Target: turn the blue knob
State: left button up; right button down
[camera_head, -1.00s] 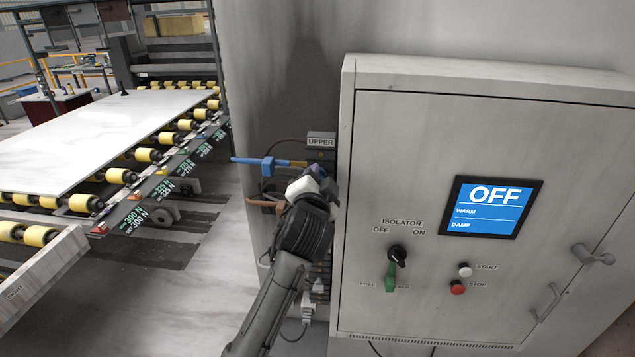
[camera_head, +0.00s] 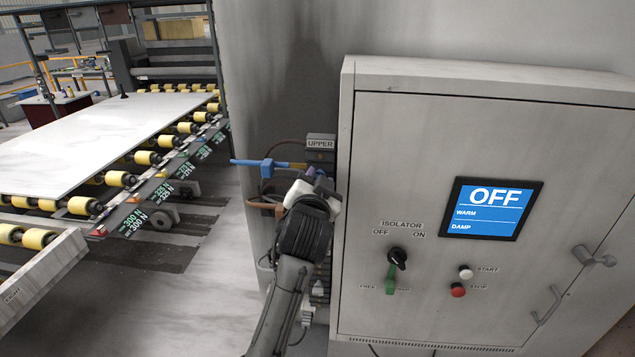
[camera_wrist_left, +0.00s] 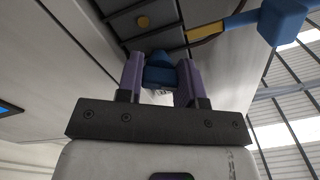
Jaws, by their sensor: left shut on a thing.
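The blue knob (camera_wrist_left: 160,75) shows in the left wrist view between the two purple fingers of my left gripper (camera_wrist_left: 161,78). The fingers are shut on it from both sides. In the head view my left gripper (camera_head: 317,177) is at the narrow gap just left of the grey cabinet, below the "UPPER" label (camera_head: 321,142). There my wrist and fingers hide most of the knob, so its angle cannot be read. My right gripper is in neither view.
A blue lever valve (camera_head: 266,165) with a yellow pipe sits just left of my gripper. The cabinet (camera_head: 440,140) stands close on the right, with an "OFF" screen (camera_head: 491,208), a black isolator switch (camera_head: 397,257) and start and stop buttons. A roller conveyor carries a pale slab (camera_head: 110,135) at left.

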pick_arm(q)
jog(key=shift+f, duration=0.1)
jog(key=o, duration=0.9)
jog(key=shift+s+a+b, duration=0.3)
jog(key=shift+s+b, duration=0.3)
jog(key=shift+s, duration=1.7)
jog(key=shift+s+a+b, duration=0.25)
jog(key=shift+s+b, duration=0.35)
jog(key=shift+s, duration=1.65)
jog(key=shift+s+a+b, duration=0.3)
jog(key=shift+s+b, duration=0.3)
jog(key=shift+s, duration=1.7)
